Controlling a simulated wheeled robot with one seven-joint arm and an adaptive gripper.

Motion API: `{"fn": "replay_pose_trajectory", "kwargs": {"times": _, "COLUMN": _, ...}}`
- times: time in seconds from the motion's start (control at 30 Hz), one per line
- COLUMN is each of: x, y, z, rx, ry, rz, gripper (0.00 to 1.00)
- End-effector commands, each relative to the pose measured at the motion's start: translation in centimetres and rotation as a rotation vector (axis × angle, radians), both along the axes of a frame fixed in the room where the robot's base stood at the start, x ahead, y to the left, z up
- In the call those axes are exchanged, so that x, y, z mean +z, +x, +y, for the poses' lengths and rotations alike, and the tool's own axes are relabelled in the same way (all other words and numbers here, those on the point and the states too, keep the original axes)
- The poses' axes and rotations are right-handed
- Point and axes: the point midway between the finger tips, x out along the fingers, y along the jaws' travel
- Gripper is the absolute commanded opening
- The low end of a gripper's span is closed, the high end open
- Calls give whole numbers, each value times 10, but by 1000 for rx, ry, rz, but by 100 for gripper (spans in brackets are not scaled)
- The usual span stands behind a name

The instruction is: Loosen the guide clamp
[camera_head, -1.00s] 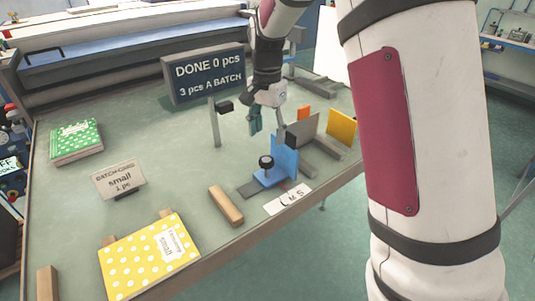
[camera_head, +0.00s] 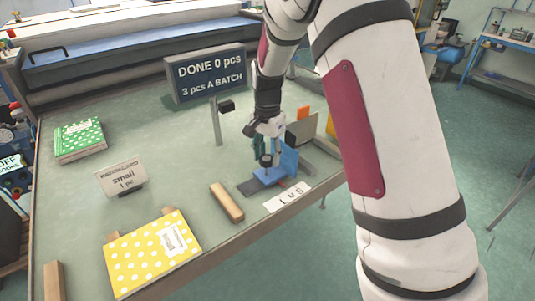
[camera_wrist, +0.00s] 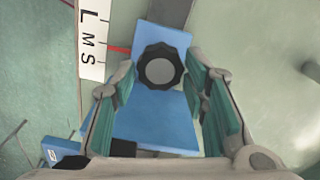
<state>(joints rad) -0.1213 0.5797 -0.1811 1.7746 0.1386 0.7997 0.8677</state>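The guide clamp is a black lobed knob (camera_wrist: 160,66) on a blue guide block (camera_wrist: 158,116). In the wrist view the knob lies ahead, between the lines of my two green-padded fingers. My gripper (camera_wrist: 163,92) is open, with a finger on each side of the blue block; I cannot tell whether either finger touches the knob. In the head view my gripper (camera_head: 265,145) is directly above the knob, and the blue guide (camera_head: 288,158) stands on the bench edge side. The white L M S scale (camera_wrist: 92,40) lies beside the guide, with a red pointer (camera_wrist: 118,49) near M and S.
A sign (camera_head: 210,75) reads "DONE 0 pcs, 3 pcs A BATCH". An orange piece (camera_head: 303,113) stands behind the guide.

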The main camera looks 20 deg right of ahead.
Motion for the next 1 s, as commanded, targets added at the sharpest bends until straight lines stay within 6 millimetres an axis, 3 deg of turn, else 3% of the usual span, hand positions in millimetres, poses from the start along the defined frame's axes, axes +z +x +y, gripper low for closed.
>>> {"fn": "replay_pose_trajectory", "kwargs": {"times": 0.03, "x": 0, "y": 0, "z": 0, "rx": 0, "ry": 0, "rz": 0, "gripper": 22}}
{"fn": "replay_pose_trajectory", "kwargs": {"times": 0.1, "x": 0, "y": 0, "z": 0, "rx": 0, "ry": 0, "rz": 0, "gripper": 8}}
{"fn": "replay_pose_trajectory", "kwargs": {"times": 0.57, "x": 0, "y": 1, "z": 0, "rx": 85, "ry": 0, "rz": 0, "gripper": 8}}
{"fn": "replay_pose_trajectory", "kwargs": {"times": 1.0, "x": 0, "y": 2, "z": 1, "rx": 451, "ry": 0, "rz": -2, "gripper": 8}}
